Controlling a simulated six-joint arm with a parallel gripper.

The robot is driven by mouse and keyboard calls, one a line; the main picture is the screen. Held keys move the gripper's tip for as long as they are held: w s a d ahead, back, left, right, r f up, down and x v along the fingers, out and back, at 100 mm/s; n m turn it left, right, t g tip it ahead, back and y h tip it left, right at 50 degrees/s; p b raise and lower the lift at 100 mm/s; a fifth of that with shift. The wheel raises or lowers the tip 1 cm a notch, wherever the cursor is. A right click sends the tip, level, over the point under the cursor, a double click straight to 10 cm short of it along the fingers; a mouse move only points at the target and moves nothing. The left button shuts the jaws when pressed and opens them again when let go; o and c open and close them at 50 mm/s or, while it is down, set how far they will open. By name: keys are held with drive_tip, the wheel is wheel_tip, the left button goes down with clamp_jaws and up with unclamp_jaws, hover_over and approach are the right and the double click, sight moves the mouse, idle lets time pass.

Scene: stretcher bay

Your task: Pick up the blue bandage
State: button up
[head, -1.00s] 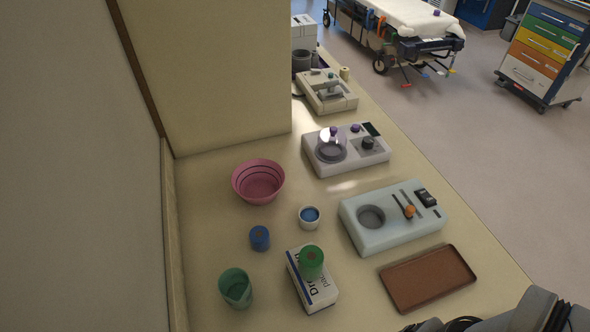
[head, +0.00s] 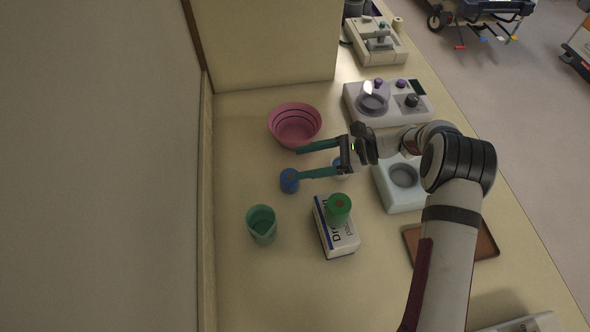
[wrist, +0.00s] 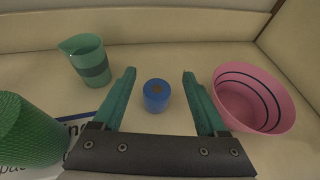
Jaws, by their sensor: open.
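The blue bandage (head: 289,181) is a small upright roll with a brownish core on the cream counter. In the wrist view the blue bandage (wrist: 156,95) stands between the lines of the two fingers, a little beyond the palm. My gripper (head: 299,163) is open and empty, with green fingers pointing left. In the head view one fingertip overlaps the bandage's right edge and the other is close to the pink bowl. In the wrist view my gripper (wrist: 158,76) shows both fingers spread on either side of the bandage. I cannot tell whether a finger touches it.
A pink bowl (head: 295,125) stands just behind the upper finger. A green beaker (head: 262,224) is in front of the bandage. A green roll (head: 338,208) stands on a white box (head: 336,240) to the right. Bare counter lies left of the bandage.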

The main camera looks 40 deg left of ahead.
sight(292, 176)
wheel_tip(292, 176, down, 4)
drive_tip(key=shift+f, duration=0.1)
drive_tip(key=shift+s+a+f, duration=0.6)
drive_tip(key=shift+a+f, duration=0.25)
drive_tip(key=shift+f, duration=0.1)
drive_tip(key=shift+s+a+f, duration=0.1)
drive_tip(key=shift+s+a, duration=0.05)
drive_tip(key=shift+a, duration=0.15)
drive_tip(key=c, duration=1.2)
